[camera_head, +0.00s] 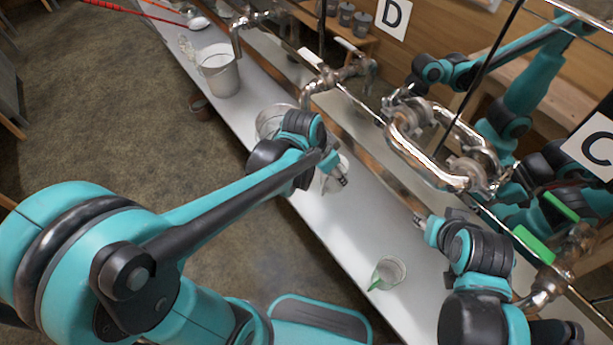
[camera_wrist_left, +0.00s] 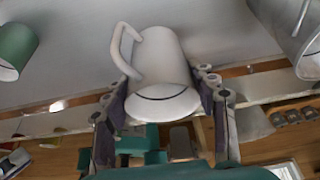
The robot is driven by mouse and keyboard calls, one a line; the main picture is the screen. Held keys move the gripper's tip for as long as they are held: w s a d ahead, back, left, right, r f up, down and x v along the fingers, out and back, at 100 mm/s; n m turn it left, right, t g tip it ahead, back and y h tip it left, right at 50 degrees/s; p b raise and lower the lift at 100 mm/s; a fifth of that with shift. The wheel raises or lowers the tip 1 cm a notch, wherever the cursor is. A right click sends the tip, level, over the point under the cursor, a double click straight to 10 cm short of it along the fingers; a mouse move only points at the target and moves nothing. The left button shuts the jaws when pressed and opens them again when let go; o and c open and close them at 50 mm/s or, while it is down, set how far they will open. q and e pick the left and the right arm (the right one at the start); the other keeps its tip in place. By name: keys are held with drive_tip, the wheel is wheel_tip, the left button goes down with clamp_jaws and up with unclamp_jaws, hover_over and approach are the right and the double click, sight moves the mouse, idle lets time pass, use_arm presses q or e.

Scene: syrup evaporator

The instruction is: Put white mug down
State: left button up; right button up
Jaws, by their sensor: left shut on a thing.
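The white mug (camera_wrist_left: 160,60) is between the two fingers of my left gripper (camera_wrist_left: 168,108) in the left wrist view, with its handle on the left side. In the head view my left gripper (camera_head: 338,178) is over the light grey shelf, and the mug (camera_head: 328,185) shows only partly, mostly hidden by the gripper. I cannot tell if the mug touches the shelf. My right gripper (camera_head: 420,226) is over the shelf further right; its finger opening is unclear.
A green mug with a white inside (camera_head: 389,272) stands on the shelf (camera_head: 345,236), nearer the front; it also shows in the wrist view (camera_wrist_left: 15,48). Metal buckets (camera_head: 219,72) stand further back. Shiny pipes and valves (camera_head: 430,145) run along the right. Shelf lies clear between the mugs.

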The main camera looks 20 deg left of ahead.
use_arm(q)
drive_tip(key=shift+w+a+f+b, duration=0.95)
drive_tip(key=shift+a+f, duration=0.6)
drive_tip(key=shift+f, duration=0.15)
drive_tip(key=shift+w+a+f+b, duration=0.9)
drive_tip(key=shift+a+f, duration=0.6)
drive_tip(key=shift+f, duration=0.25)
drive_tip(key=shift+w+a+f+b, duration=0.95)
drive_tip(key=shift+a+f, duration=0.6)
drive_tip(key=shift+f, duration=0.15)
drive_tip(key=shift+f, duration=0.15)
drive_tip(key=o, duration=1)
drive_tip(key=shift+c, duration=0.2)
